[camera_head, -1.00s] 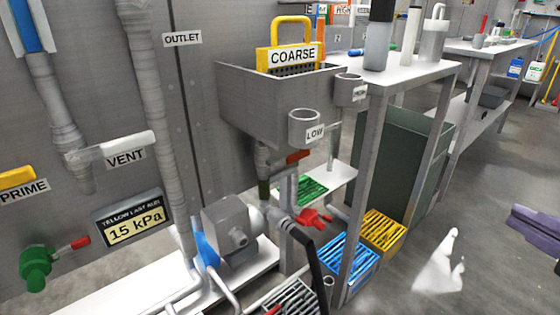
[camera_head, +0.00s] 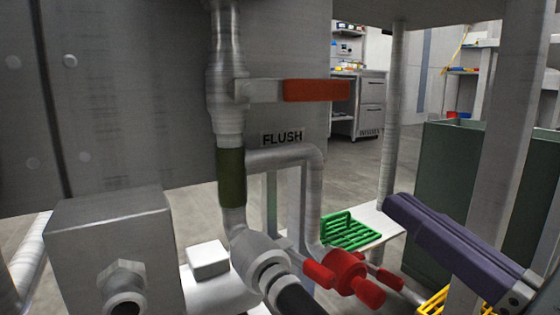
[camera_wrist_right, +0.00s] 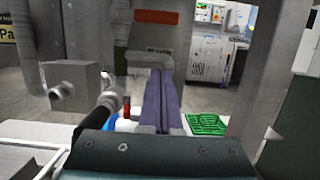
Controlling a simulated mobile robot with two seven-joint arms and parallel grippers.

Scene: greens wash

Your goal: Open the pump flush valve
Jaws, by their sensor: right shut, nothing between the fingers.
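The flush valve has a red lever handle (camera_head: 316,90) on a grey arm that sticks out to the right, crosswise to its vertical grey pipe (camera_head: 227,70). A FLUSH label (camera_head: 282,138) is just below it. The red handle also shows at the top of the right wrist view (camera_wrist_right: 157,16). My right gripper (camera_head: 394,205), with purple fingers, is shut and empty. It is below and to the right of the handle, apart from it. In the right wrist view its closed fingers (camera_wrist_right: 161,82) point toward the area under the handle. My left gripper is not in view.
A red valve fitting (camera_head: 345,270) sits low by the pump pipe, left of my right gripper. A green rack (camera_head: 350,232) lies on a white shelf. A grey table leg (camera_head: 508,150) and a dark green bin (camera_head: 450,155) stand to the right. A grey pump box (camera_head: 115,240) is at lower left.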

